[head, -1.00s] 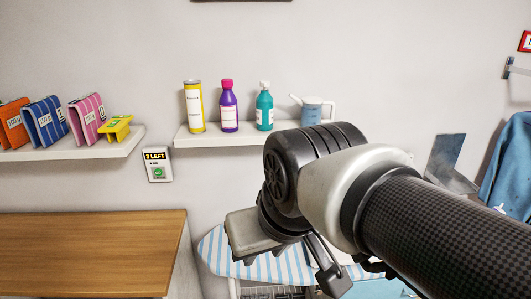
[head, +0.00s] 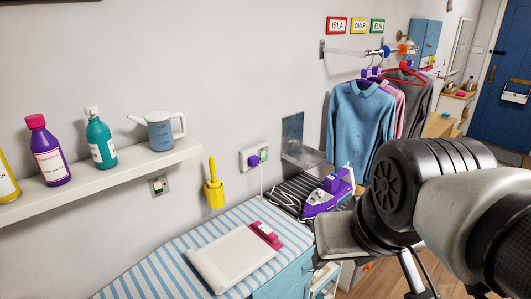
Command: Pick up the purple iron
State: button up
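The purple iron (head: 326,196) sits on a dark ribbed rest at the far right end of the blue-and-white striped ironing board (head: 160,266). A white cord runs from it to a purple plug (head: 254,160) in a wall socket. My gripper (head: 345,238) is in front of and to the right of the iron in the picture, apart from it as far as I can tell. The arm's black joint hides part of it, and its fingers are too unclear to tell whether they are open or shut.
A white board with a magenta clip (head: 228,260) lies on the ironing board. A shelf (head: 100,182) holds bottles and a blue-and-white jug (head: 161,131). A yellow holder (head: 213,185) hangs on the wall. A metal plate (head: 293,138) stands behind the iron. Shirts (head: 362,125) hang beyond.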

aim_at(340, 187)
jog(key=z, duration=0.45)
jog(key=u, duration=0.95)
jog(key=l+u, duration=0.4)
jog(key=i+l+u, duration=0.1)
jog(key=l+u, duration=0.15)
jog(key=u, duration=0.15)
jog(key=l+u, duration=0.55)
jog(key=l, duration=0.15)
jog(key=k+l+u, duration=0.4)
jog(key=l, duration=0.25)
jog(key=k+l, duration=0.15)
jog(key=l, duration=0.25)
jog(key=k+l, duration=0.1)
jog(key=l, duration=0.35)
jog(key=k+l, duration=0.15)
jog(key=l, duration=0.25)
jog(key=k+l+u, duration=0.1)
jog(key=l, duration=0.3)
